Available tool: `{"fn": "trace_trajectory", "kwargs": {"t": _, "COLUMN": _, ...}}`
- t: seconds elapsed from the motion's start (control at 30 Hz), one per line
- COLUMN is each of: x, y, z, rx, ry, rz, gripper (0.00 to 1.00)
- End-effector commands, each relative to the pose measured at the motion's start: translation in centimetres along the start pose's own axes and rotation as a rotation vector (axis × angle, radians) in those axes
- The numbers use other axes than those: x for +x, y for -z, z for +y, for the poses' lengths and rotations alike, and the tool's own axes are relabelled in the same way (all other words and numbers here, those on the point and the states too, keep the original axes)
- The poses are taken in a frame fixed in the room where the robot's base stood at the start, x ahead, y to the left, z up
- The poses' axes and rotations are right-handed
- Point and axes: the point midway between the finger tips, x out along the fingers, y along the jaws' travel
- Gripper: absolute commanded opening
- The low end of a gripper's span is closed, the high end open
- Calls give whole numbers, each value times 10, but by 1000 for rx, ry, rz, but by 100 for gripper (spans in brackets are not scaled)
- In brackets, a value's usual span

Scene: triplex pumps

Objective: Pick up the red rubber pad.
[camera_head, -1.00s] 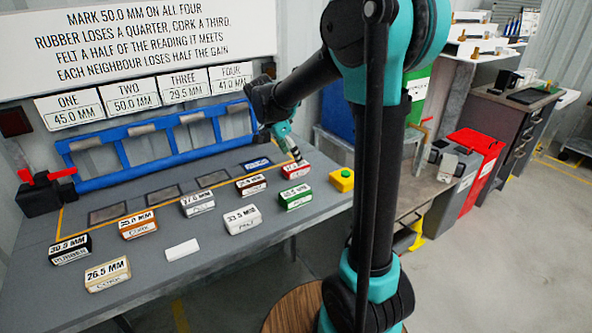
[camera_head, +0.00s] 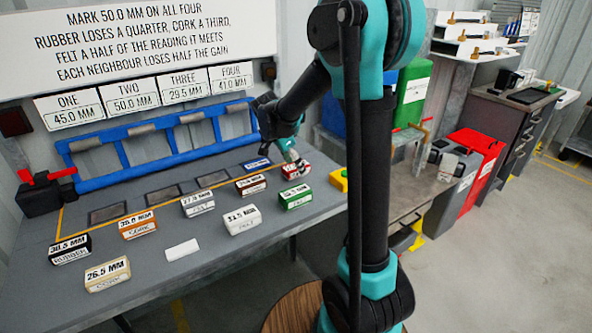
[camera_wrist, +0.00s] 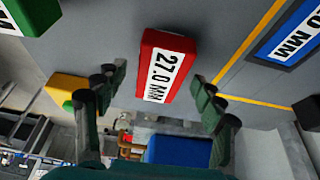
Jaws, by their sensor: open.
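The red rubber pad (camera_head: 296,174) lies at the back right of the grey table in the head view. It has a white label on top. In the wrist view the pad (camera_wrist: 184,43) reads 27.0 MM. My gripper (camera_head: 296,156) is just above the pad in the head view, partly covering it. In the wrist view my gripper (camera_wrist: 157,77) is open, with one finger to each side of the pad. Gaps show between the fingers and the pad, so it is not held.
A yellow box (camera_head: 339,180) is at the right. A blue rack (camera_head: 160,160) runs along the back.

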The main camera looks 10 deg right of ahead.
Motion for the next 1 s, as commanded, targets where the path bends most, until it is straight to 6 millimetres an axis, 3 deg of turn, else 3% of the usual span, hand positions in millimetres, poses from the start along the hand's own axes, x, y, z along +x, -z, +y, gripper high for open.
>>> {"fn": "trace_trajectory", "kwargs": {"t": 0.47, "x": 3, "y": -1, "z": 0, "rx": 0, "ry": 0, "rz": 0, "gripper": 69}}
{"fn": "trace_trajectory", "kwargs": {"t": 0.9, "x": 3, "y": -1, "z": 0, "rx": 0, "ry": 0, "rz": 0, "gripper": 14}}
{"fn": "trace_trajectory", "kwargs": {"t": 1.0, "x": 2, "y": -1, "z": 0, "rx": 0, "ry": 0, "rz": 0, "gripper": 11}}
